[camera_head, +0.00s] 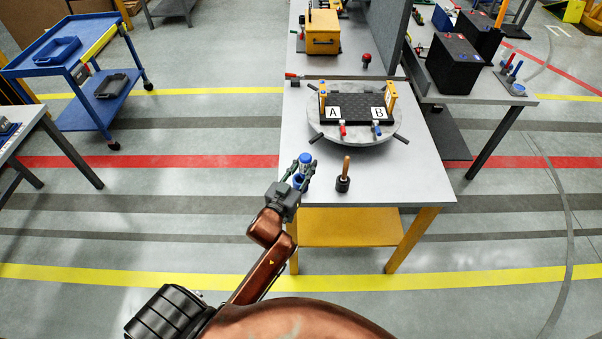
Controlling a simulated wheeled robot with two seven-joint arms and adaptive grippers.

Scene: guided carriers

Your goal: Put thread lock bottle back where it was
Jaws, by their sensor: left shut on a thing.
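My left gripper (304,170) reaches in over the near left edge of the grey workbench (400,180). It is shut on a small bottle with a blue top (305,159), which looks like the thread lock bottle. The fingers hide part of its body, and I cannot tell whether it touches the bench. A round grey turntable (328,132) stands farther back on the bench. It bears a black block with plates marked A (333,112) and B (379,113). A small red item (342,130) and a small blue item (376,129) are at its front. My right gripper is not in view.
A wooden-handled tool in a black holder (343,183) stands right of my gripper. A yellow box (323,34) and a grey partition (389,35) are at the back. The bench's front right is clear. A blue cart (62,52) stands at left.

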